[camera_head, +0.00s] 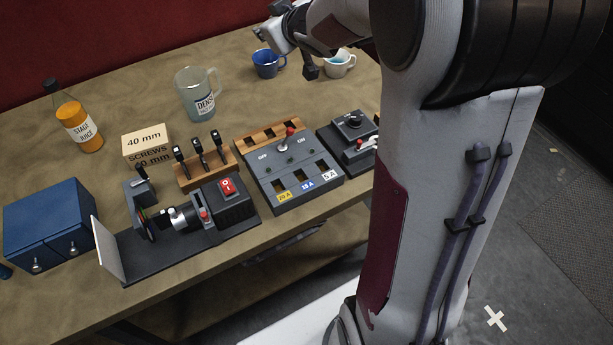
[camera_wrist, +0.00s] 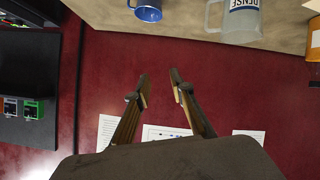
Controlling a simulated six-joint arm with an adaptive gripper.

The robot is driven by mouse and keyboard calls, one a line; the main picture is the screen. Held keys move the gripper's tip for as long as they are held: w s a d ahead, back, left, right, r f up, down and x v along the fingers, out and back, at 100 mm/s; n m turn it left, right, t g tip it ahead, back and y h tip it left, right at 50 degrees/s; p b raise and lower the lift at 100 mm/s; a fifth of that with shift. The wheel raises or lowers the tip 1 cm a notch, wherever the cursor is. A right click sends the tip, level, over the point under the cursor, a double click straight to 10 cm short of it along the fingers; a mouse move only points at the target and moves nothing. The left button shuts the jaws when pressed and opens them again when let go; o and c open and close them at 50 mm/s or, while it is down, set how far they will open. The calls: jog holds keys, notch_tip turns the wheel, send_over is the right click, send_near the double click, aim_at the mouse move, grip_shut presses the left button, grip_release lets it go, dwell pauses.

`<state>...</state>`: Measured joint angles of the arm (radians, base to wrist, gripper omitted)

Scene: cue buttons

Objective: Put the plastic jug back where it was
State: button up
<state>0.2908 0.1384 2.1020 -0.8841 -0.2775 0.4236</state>
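The plastic jug (camera_head: 198,95) is clear, with a handle on its right and a label that reads "DENS…". It stands upright on the back part of the wooden table, holding something pale blue. In the wrist view the jug (camera_wrist: 240,20) shows upside down at the top edge, partly cut off. My gripper (camera_wrist: 159,84) has its two fingers apart, with nothing between them, and the red wall behind. It is away from the jug and not touching it. In the head view my arm reaches over the back of the table, right of the jug; the fingers are not clear there.
A blue mug (camera_head: 267,64) and a white mug (camera_head: 340,64) stand right of the jug. An orange juice bottle (camera_head: 75,118) and a screws box (camera_head: 146,143) stand left and in front. Switch panels (camera_head: 290,170) and a blue cabinet (camera_head: 48,222) fill the front.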

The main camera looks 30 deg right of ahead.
jog(key=s+a+r+m+g+h, duration=0.2)
jog(key=s+r+m+g+h, duration=0.1)
jog(key=s, duration=1.3)
jog(key=s+a+f+g+y, duration=0.1)
jog(key=s+a, duration=0.4)
jog(key=s, duration=0.6)
jog(key=s+a+f+g+y, duration=0.2)
jog(key=s+a+f+g, duration=0.1)
jog(key=s, duration=0.7)
jog(key=shift+s+a+f+y, duration=0.35)
jog(key=shift+a+f, duration=0.45)
jog(key=shift+a, duration=0.25)
